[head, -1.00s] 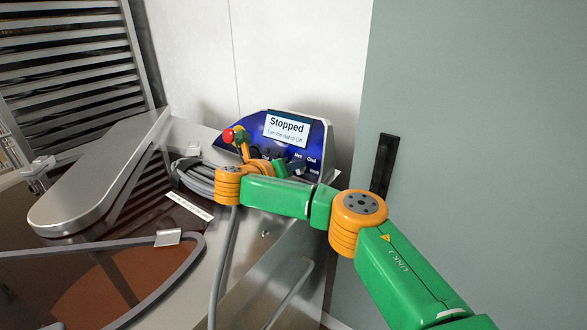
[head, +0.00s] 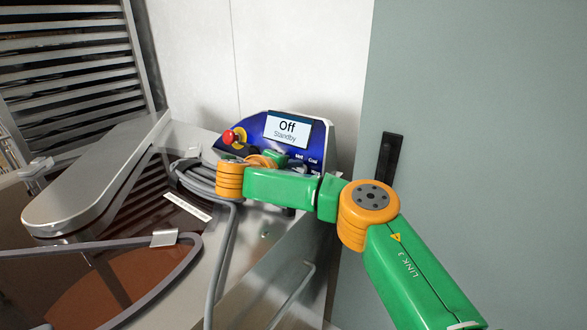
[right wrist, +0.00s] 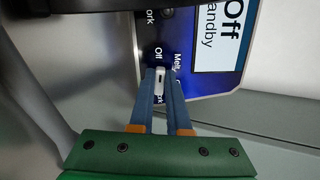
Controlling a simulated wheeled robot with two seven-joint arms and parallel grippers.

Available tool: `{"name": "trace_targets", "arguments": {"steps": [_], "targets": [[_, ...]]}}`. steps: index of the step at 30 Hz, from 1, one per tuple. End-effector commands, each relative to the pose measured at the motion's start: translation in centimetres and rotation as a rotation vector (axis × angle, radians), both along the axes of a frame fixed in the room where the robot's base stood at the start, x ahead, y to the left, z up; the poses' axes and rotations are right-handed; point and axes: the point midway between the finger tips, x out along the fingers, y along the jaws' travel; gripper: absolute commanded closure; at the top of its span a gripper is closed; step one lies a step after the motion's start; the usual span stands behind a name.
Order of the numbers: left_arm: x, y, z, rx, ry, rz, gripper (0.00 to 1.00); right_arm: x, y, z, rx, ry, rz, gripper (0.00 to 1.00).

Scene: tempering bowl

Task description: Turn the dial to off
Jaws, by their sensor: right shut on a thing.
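The control panel (head: 262,140) is blue, and its screen (head: 287,130) reads "Off" and "Standby". The screen also shows at the top of the right wrist view (right wrist: 222,30), turned on its side. In that view the dial (right wrist: 160,80) is a small pale knob on the panel, near the printed words "Off" and "Melt". My right gripper (right wrist: 163,78) is shut on the dial, its two blue fingers on either side of it. In the head view my green and orange right arm covers the dial. My left gripper is not in view.
A red emergency button (head: 229,137) sits on the panel's left side. A coiled grey cable (head: 196,175) lies beside it. The bowl (head: 120,285) with brown contents is at lower left, below a steel arm-like cover (head: 95,190). A grey-green cabinet door (head: 480,110) stands at right.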

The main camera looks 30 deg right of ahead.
Motion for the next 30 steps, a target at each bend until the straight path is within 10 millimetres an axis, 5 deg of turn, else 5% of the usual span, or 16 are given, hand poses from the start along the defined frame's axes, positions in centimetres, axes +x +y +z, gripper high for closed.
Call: {"name": "trace_targets", "arguments": {"steps": [26, 27, 30], "targets": [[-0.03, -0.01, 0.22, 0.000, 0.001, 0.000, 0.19, -0.01, -0.03, 0.00, -0.051, 0.118, 0.056, 1.00], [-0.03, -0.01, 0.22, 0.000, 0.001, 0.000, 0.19, -0.01, -0.02, -0.01, -0.051, 0.118, 0.056, 0.77], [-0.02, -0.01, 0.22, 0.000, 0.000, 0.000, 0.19, -0.01, -0.02, -0.03, -0.050, 0.118, 0.056, 0.55]]}}
